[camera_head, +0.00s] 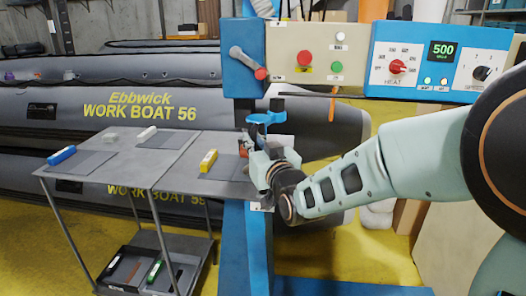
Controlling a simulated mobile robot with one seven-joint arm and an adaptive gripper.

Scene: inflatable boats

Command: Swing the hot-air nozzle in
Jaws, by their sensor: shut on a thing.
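The welding machine has a control panel (400,60) with a display reading 500 and a red heat knob. Below it stands a blue bracket with a round wheel-like part (266,117). The hot-air nozzle (244,143) seems to be the small dark and reddish part just below and left of this bracket, mostly hidden by my gripper. My gripper (256,152) reaches in from the right and is shut on this part at the right edge of the grey table. The exact grip and the nozzle's tip are hidden.
A grey table (130,150) at left carries a blue, a white and a yellow block with dark sheets. Grey boat tubes (130,108) lie behind. A blue post (257,240) stands below my gripper.

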